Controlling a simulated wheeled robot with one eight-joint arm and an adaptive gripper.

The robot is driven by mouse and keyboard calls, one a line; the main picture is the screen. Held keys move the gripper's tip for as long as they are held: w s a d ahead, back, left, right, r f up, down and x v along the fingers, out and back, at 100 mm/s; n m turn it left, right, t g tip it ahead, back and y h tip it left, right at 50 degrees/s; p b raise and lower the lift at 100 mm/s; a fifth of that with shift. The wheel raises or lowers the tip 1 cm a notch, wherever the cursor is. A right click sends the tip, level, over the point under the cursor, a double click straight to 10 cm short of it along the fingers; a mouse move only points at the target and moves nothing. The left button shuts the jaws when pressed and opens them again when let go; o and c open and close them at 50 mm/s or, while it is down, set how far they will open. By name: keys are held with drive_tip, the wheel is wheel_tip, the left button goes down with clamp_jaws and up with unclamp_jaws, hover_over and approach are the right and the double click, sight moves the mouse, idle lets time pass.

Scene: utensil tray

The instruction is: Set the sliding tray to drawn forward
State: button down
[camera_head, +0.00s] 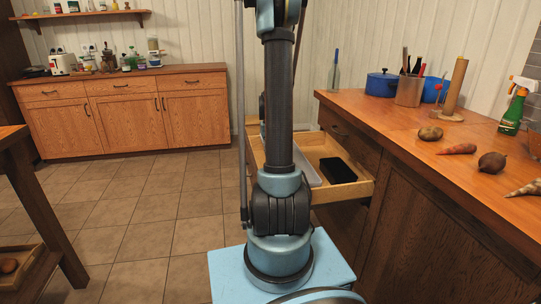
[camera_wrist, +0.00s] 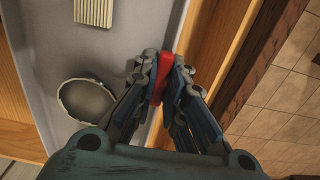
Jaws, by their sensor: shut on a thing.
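The sliding tray (camera_wrist: 52,45) is a grey tray inside the wooden drawer, seen from above in the wrist view. A strip of the tray (camera_head: 311,172) shows in the head view, beside my arm, which hides much of it. My gripper (camera_wrist: 163,78) is shut on a red tab (camera_wrist: 164,68) at the right edge of the tray. My gripper is hidden behind my arm in the head view. A round metal ring (camera_wrist: 62,97) and a pale ridged piece (camera_wrist: 93,12) lie in the tray.
The pulled-out drawer (camera_head: 345,193) holds a black box (camera_head: 338,170) on its right side. The worktop (camera_head: 400,120) on the right carries vegetables, a green spray bottle (camera_head: 514,112) and a blue pot (camera_head: 381,84). Tiled floor is open at left.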

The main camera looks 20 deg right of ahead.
drive_tip(key=c, duration=1.6)
unclamp_jaws()
drive_tip(key=shift+c, duration=0.2)
drive_tip(key=shift+r, duration=0.1)
wheel_tip(320, 180, up, 12)
